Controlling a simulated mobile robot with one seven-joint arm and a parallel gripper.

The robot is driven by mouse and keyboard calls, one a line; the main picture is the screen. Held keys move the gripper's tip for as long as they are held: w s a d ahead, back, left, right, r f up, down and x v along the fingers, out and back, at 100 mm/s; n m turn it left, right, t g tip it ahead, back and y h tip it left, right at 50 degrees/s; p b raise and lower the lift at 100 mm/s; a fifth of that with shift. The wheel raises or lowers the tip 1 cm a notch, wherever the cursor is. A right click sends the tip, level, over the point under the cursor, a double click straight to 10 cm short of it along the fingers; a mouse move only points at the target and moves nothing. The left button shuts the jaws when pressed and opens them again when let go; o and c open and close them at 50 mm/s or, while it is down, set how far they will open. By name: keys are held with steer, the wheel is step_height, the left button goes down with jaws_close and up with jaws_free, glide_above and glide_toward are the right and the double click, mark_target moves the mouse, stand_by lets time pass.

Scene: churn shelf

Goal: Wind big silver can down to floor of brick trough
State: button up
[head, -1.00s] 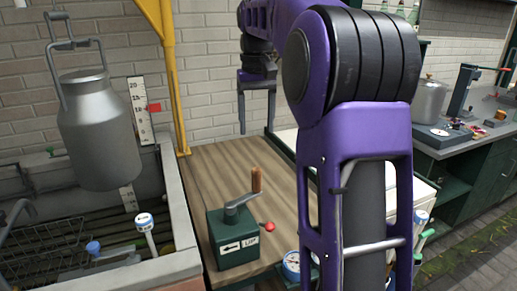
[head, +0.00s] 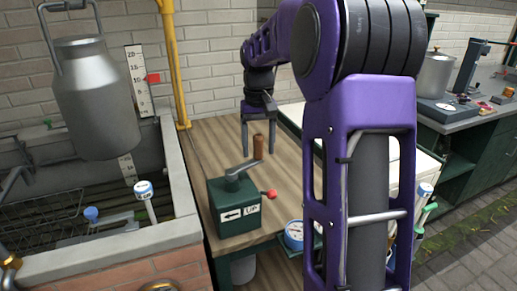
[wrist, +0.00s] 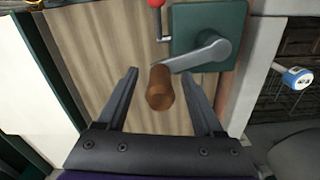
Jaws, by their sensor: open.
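The big silver can (head: 96,98) hangs by its handle above the brick trough (head: 120,262) at the left of the head view. A green winch box (head: 233,206) with an arrow label reading "UP" stands on the wooden bench. Its crank has a brown wooden handle (head: 258,147), which points upward, and a red knob (head: 270,194) sticks out at its side. My gripper (head: 258,147) is open above the bench at the crank handle. In the wrist view the wooden handle (wrist: 160,88) shows between the open fingers (wrist: 165,85), with gaps on both sides.
A scale board (head: 139,95) with a red marker stands behind the can. A yellow post (head: 172,65) rises at the bench's back left. A blue-rimmed gauge (head: 293,235) sits at the bench front. A pot (head: 436,75) stands on the right counter.

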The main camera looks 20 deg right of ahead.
steer(key=shift+f, duration=0.15)
steer(key=shift+c, duration=0.3)
jaws_close()
steer(key=w+a+p, duration=0.5)
steer(key=a, duration=0.6)
steer(key=shift+w, duration=0.25)
steer(key=s+a+b, duration=0.3)
steer(key=s+a, duration=0.2)
steer(key=s, duration=0.6)
steer(key=s+d+p, duration=0.1)
steer(key=s+d, duration=0.3)
steer(key=d, duration=0.7)
steer(key=shift+s, duration=0.25)
